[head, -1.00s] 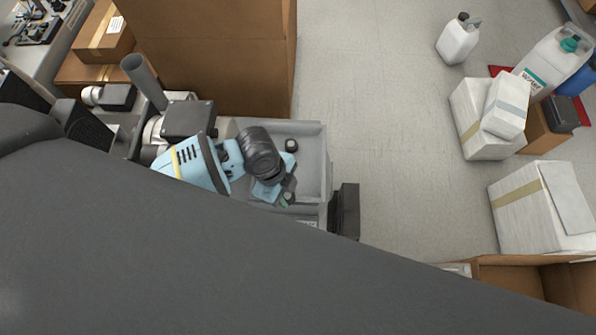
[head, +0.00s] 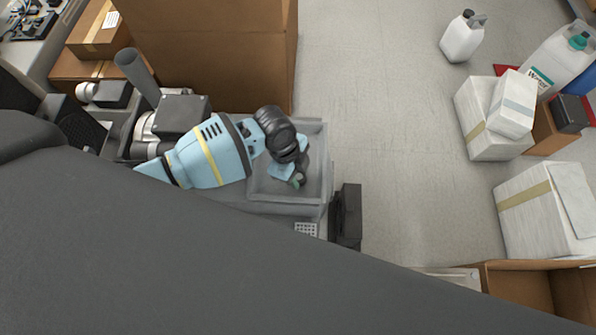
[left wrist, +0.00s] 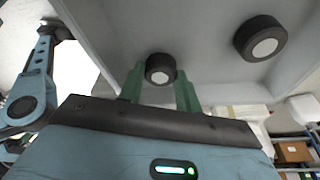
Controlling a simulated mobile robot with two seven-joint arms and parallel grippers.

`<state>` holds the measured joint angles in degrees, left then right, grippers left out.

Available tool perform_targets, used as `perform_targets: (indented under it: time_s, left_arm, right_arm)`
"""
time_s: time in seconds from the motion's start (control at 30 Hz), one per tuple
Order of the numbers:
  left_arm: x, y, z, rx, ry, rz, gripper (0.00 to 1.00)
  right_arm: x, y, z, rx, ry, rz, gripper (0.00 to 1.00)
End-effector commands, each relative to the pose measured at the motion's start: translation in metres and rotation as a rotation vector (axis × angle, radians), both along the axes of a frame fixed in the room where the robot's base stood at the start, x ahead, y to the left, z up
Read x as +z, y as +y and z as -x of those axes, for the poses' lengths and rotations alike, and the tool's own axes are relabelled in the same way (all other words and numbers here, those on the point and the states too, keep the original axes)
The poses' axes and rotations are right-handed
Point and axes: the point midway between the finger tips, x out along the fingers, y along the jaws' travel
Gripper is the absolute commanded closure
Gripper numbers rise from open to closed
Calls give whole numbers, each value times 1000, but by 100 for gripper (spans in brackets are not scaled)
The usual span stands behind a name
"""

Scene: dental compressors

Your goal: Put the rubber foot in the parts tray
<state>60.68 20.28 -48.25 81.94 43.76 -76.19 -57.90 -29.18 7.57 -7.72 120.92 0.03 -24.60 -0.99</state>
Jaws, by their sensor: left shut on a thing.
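The grey parts tray (head: 322,150) stands left of the middle in the head view, and its inside fills the top of the left wrist view (left wrist: 215,60). My left gripper (head: 297,181) is over the inside of the tray. Its green fingers (left wrist: 160,88) are shut on a black rubber foot with a pale centre (left wrist: 160,68). In the head view this foot is small and dark at the fingertips (head: 302,178). A second, similar foot (left wrist: 262,38) is in the tray, apart from the fingers; my wrist seems to hide it in the head view. My right gripper is not in view.
A tall cardboard box (head: 215,60) stands just behind the tray. A dark block (head: 346,215) is at the tray's right front corner. White cartons (head: 490,120) and a white jug (head: 463,37) stand on the right. The floor between is clear.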

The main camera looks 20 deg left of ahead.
Motion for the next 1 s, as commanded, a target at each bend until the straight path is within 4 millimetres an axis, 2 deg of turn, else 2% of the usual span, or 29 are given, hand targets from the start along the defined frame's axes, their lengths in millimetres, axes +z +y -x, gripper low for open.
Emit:
perform_targets:
  time_s: [0.3,0.33,0.5,0.8,1.0]
  left_arm:
    - [-2,0,0,0,-1,0,88]
    - [-1,0,0,0,-1,0,64]
    - [-1,0,0,0,-1,0,44]
    - [1,0,0,0,-2,1,44]
    - [25,6,-2,0,-4,0,44]
  right_arm:
    - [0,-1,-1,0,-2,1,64]
    - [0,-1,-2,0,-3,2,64]
    - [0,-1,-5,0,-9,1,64]
    - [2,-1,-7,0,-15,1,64]
    - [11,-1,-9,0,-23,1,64]
